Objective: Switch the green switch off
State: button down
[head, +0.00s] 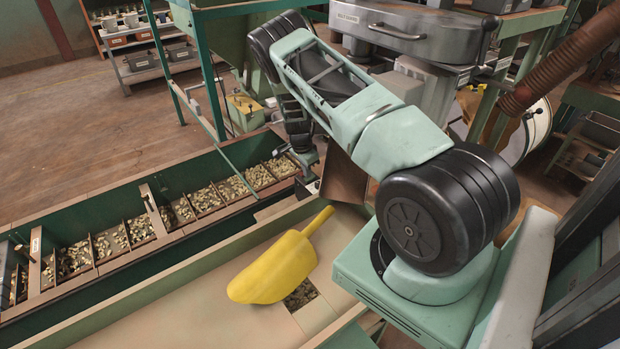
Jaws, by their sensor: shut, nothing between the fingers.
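I cannot make out a green switch for certain in the head view. A small yellow-green box (246,108) with tiny fittings on its face stands behind the green trough, just left of my forearm. The fittings are too small to tell their colour or position. My arm reaches up and over, then down to my gripper (309,184), which is small and dark at the right end of the trough. It is shut and empty, to the right of the box and nearer to me. My arm hides part of the area behind it.
The green trough (100,208) holds nuts in several compartments. A yellow scoop (275,268) lies on the pale tray (190,310) in front. A green hopper frame (210,75) stands behind, and a grey metal machine (415,30) at the back right. Floor at left is clear.

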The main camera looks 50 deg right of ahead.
aim_at(306, 179)
notch_tip(306, 179, up, 6)
jog(key=p, duration=0.3)
dwell(0.3)
jog(key=shift+r, duration=0.1)
dwell(0.4)
